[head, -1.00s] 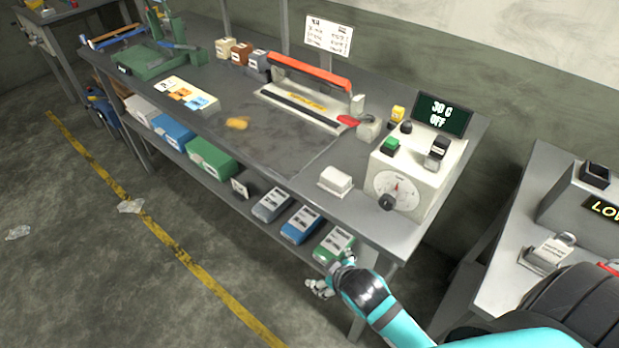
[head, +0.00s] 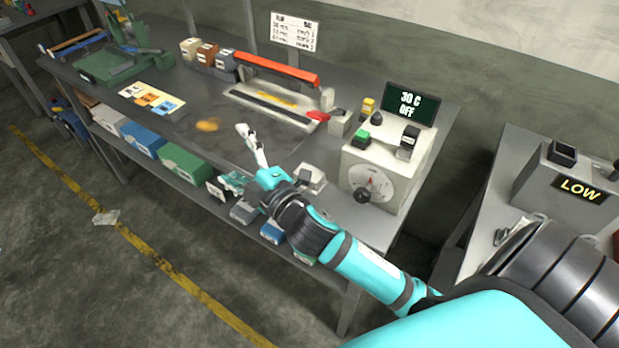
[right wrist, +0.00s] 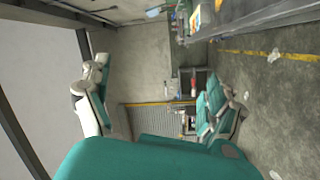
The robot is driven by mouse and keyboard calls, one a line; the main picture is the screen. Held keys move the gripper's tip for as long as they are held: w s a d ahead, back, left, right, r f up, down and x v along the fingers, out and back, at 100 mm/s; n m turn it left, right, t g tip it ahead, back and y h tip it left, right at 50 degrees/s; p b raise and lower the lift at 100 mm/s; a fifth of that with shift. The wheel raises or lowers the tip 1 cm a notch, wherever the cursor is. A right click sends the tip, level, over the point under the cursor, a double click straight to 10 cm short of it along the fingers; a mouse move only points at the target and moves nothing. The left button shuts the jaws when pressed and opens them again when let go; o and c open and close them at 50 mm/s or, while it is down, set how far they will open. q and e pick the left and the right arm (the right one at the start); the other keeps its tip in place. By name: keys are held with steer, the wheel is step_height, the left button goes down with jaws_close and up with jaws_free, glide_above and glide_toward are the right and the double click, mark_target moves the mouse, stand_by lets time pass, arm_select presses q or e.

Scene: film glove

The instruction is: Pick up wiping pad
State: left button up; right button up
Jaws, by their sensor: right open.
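A small white block (head: 312,176), perhaps the wiping pad, lies on the workbench left of the dial box. My right arm partly covers it in the head view. An orange-yellow scrap (head: 207,125) lies further left on the bench. My right gripper (head: 240,164) is open and empty at the bench's front edge, left of the white block. In the right wrist view its two fingers (right wrist: 155,88) stand wide apart with nothing between them; the white block cannot be made out there. My left gripper is not in view.
A sealer with a red-orange arm (head: 275,69) stands at the back of the bench (head: 165,66). The dial box (head: 384,172) reads "30 C OFF". Boxes (head: 183,160) fill the lower shelf. A second table with a "LOW" unit (head: 570,180) stands right.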

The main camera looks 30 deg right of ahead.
steer(key=s+a+r+n+g+y, duration=0.1)
steer(key=a+r+n+g+y, duration=0.65)
steer(key=n, duration=0.65)
steer(key=s+a+r+n+g+y, duration=0.15)
steer(key=a+r+n+y, duration=0.35)
steer(key=n+y, duration=0.7)
steer(key=d+f+n+g+h, duration=0.6)
steer(key=f+n+g+h, duration=0.45)
steer(key=n, duration=0.55)
steer(key=d+r+n+t+h, duration=0.1)
steer(key=d+n+h, duration=0.1)
steer(key=d+h, duration=1.5)
steer(key=d+f+y+p, duration=0.1)
steer(key=f, duration=0.2)
steer(key=d+f+y+p, duration=0.1)
steer(key=d+f+y, duration=0.1)
steer(key=f, duration=0.2)
steer(key=d+f+y+p, duration=0.1)
steer(key=d+f+y, duration=0.1)
steer(key=f, duration=0.2)
steer(key=shift+w, duration=0.35)
steer(key=f+p, duration=0.2)
steer(key=f, duration=0.1)
steer(key=f+p, duration=0.1)
steer(key=f, duration=0.1)
steer(key=shift+w+d, duration=0.15)
steer(key=shift+w, duration=0.15)
steer(key=shift+f, duration=0.25)
